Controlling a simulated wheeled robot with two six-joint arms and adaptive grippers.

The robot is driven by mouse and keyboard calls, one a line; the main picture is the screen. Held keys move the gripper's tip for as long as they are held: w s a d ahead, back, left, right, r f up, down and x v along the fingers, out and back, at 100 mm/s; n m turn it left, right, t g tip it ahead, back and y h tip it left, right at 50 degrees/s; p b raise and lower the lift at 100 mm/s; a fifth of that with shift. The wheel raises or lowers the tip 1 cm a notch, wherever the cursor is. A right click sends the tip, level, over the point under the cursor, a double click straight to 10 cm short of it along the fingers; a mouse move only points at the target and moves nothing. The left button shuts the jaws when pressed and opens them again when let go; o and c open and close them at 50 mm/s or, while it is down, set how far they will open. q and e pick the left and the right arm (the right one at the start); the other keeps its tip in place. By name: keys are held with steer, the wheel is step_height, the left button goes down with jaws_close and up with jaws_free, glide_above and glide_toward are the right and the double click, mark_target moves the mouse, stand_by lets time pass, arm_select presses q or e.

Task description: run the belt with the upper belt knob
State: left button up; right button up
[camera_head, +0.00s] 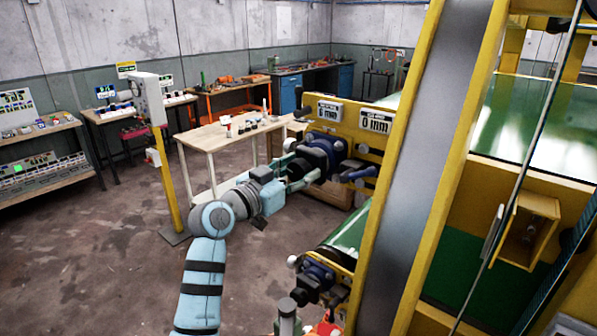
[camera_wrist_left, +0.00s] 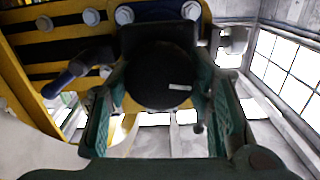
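The upper belt knob is a round black knob (camera_wrist_left: 160,75) with a small white mark, on a dark blue mount (camera_head: 322,147) on the upper yellow machine frame. My left gripper (camera_head: 295,172) is at this knob. In the left wrist view its two green fingers (camera_wrist_left: 163,98) stand one on each side of the knob, spread wide. Whether they touch its sides I cannot tell. In the head view, the knob is partly hidden between the fingers. A similar lower blue mount (camera_head: 318,277) sits below. My right gripper is not clearly seen.
A blue handle (camera_head: 358,174) sticks out right of the upper mount and shows in the wrist view (camera_wrist_left: 75,72). Two gauges, one (camera_head: 376,121) reading 0 mm, sit above. A grey sloped chute (camera_head: 425,150) stands at the right. A wooden table (camera_head: 208,137) stands behind.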

arm_select(q)
steer(key=shift+c, duration=0.8)
steer(key=shift+m, duration=0.3)
steer(key=shift+m, duration=3.1)
steer(key=shift+f, duration=0.1)
steer(key=o, duration=1.2)
steer(key=shift+s, duration=0.1)
